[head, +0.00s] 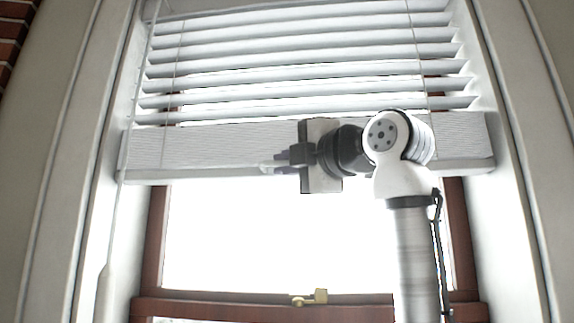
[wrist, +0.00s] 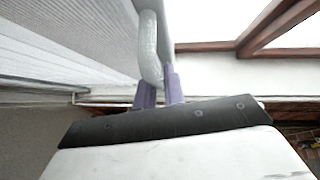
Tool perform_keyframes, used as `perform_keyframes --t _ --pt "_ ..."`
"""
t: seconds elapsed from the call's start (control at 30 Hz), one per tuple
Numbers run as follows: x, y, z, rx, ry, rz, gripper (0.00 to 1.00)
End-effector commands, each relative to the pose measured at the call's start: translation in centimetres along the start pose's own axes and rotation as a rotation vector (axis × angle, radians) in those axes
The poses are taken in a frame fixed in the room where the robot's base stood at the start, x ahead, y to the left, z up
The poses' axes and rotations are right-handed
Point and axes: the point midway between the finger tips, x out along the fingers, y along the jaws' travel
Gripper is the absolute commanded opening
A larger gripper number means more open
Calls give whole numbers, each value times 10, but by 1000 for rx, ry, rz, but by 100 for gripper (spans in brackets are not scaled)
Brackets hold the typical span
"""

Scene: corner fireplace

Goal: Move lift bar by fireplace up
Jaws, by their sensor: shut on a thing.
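The lift bar (head: 215,155) is the pale, ribbed bottom rail of a white window blind, spanning the upper part of the window. It also shows in the wrist view as a ribbed surface (wrist: 60,45) at upper left. A grey rounded handle (wrist: 149,50) sticks out from it. My gripper (wrist: 159,86) has its two purple fingers on either side of the handle's near end and is shut on it. In the head view my gripper (head: 282,160) is at the bar, left of centre, and my wrist hides part of the bar.
Raised slats (head: 300,75) sit above the bar. Below it is bright glass in a red-brown window frame (head: 155,240) with a brass latch (head: 311,298). White side frames flank the window. A thin wand (head: 112,225) hangs at left.

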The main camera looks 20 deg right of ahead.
Motion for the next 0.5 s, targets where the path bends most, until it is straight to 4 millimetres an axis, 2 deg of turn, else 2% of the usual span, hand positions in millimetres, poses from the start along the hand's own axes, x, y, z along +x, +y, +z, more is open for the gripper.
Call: perform_keyframes --t 0.03,0.07,0.2,0.5 --pt "0 7 1 -2 -7 18 0" --pt "0 7 1 -2 -7 18 13" --pt "-1 7 1 -2 -6 18 32" --pt "-2 4 0 -1 -5 14 32"
